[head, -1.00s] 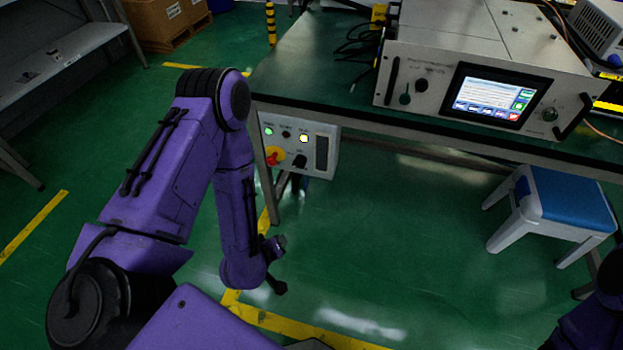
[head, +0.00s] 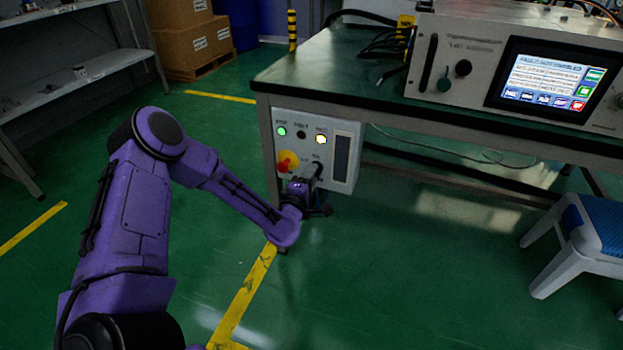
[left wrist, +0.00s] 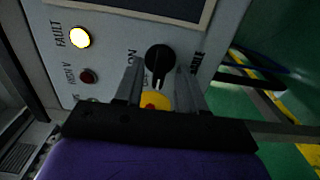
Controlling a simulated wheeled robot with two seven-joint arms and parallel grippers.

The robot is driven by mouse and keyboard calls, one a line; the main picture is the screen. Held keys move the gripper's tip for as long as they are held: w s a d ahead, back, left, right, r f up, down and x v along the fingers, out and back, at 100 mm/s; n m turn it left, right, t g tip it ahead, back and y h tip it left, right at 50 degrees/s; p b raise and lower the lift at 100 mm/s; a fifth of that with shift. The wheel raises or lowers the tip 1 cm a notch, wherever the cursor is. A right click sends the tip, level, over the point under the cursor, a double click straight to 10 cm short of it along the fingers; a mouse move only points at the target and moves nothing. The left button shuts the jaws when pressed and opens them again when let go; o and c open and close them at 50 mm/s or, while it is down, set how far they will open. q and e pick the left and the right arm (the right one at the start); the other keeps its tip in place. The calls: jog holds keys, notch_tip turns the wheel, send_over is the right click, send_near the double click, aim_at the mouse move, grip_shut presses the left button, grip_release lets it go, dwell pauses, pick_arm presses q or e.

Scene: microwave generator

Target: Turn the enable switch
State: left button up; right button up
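The control box (head: 343,165) hangs under the table's left end. Its black rotary switch (left wrist: 158,58) shows in the left wrist view, with an "ON" label to its left and another label to its right. In the head view my left gripper (head: 310,182) is at the box's lower part. My right gripper is out of view.
A red and yellow knob (head: 287,162) is just left of my gripper; part of it shows between the fingers in the left wrist view. The box has a green lamp (head: 282,131) and a lit yellow fault lamp (head: 321,139). A blue stool (head: 590,230) stands at right.

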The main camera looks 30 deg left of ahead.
pick_arm(q)
jog(key=shift+w+a, duration=0.1)
jog(key=shift+w, duration=0.35)
grip_shut()
jog(key=shift+r, duration=0.1)
jog(key=shift+w+r+m+p, duration=0.1)
jog(key=shift+m+p, duration=1.95)
jog(key=shift+m, duration=5.55)
